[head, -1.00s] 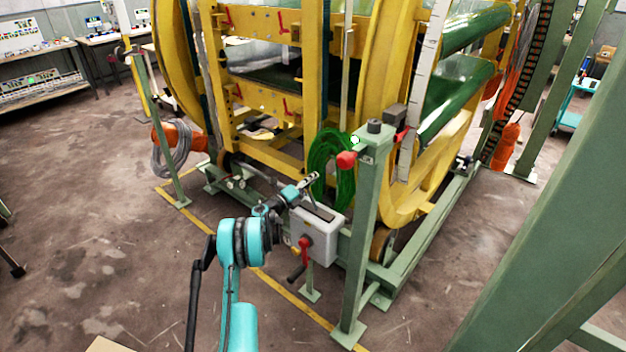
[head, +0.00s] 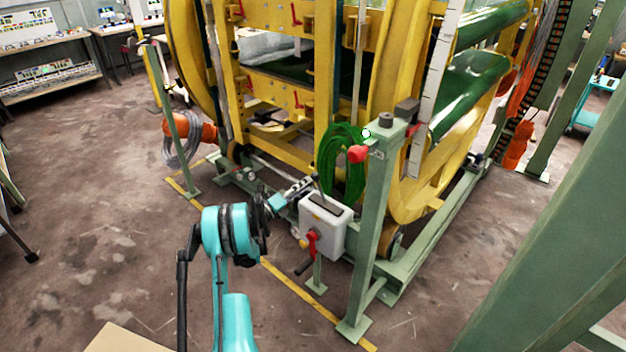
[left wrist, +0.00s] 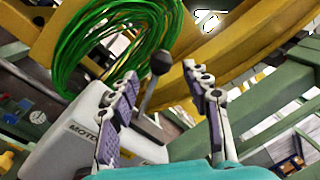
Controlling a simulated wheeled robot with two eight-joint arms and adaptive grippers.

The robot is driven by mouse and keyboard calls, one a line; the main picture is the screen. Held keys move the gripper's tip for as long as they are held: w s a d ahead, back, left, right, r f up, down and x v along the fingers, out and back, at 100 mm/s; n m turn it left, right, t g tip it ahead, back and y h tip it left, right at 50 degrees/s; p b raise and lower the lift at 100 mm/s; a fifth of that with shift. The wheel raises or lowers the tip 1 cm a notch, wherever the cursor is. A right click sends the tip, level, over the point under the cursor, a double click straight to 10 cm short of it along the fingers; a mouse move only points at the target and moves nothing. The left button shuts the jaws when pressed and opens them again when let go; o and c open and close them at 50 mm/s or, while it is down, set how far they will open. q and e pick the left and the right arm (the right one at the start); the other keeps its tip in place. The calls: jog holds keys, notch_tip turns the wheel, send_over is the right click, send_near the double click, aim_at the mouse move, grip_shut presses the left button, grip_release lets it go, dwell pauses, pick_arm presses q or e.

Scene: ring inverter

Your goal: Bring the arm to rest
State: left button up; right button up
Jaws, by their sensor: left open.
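My left arm is teal and reaches in from the bottom left of the head view. Its gripper (head: 299,187) is just above and left of a grey control box (head: 325,226). In the left wrist view the gripper (left wrist: 162,78) is open, with its two fingers apart and nothing between the pads. A lever with a black knob (left wrist: 160,62) rises from the box (left wrist: 72,142) and shows in the gap between the fingers, seemingly beyond them. The box's side carries a red-handled switch (head: 312,242). My right gripper is not in view.
A green post (head: 372,230) with a red button (head: 357,154) stands right of the box. A green cable coil (head: 341,160) hangs behind it. The large yellow ring frame (head: 400,150) fills the back. The floor at the left (head: 90,200) is open.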

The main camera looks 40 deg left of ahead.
pick_arm(q)
jog(key=shift+s+a+f, duration=0.1)
jog(key=shift+s, duration=0.8)
jog(key=w+d+r+n+t+y, duration=0.1)
jog(key=r+n+y, duration=0.1)
jog(key=r, duration=0.4)
jog(key=w+d+r+n+y, duration=0.1)
jog(key=w+r+n, duration=0.15)
jog(key=r, duration=0.25)
jog(key=w+d+r+n+t+y, duration=0.1)
jog(key=d+r+n+y, duration=0.15)
jog(key=r, duration=0.35)
jog(key=s+d+r+n+g+y, duration=0.45)
jog(key=d+r+n, duration=0.25)
jog(key=r+n, duration=0.25)
jog(key=s+d+f+n+g+h, duration=0.2)
jog(key=s+d+f, duration=0.4)
jog(key=s+d, duration=0.3)
jog(key=s+d+f+n+g+h, duration=0.2)
jog(key=s+d+f+n+g, duration=0.2)
jog(key=s+d, duration=0.6)
jog(key=s+d+f+n+g+h, duration=0.3)
jog(key=s+d+f, duration=0.4)
jog(key=s+d, duration=0.2)
jog(key=shift+s+d+f, duration=0.4)
jog(key=shift+s, duration=0.65)
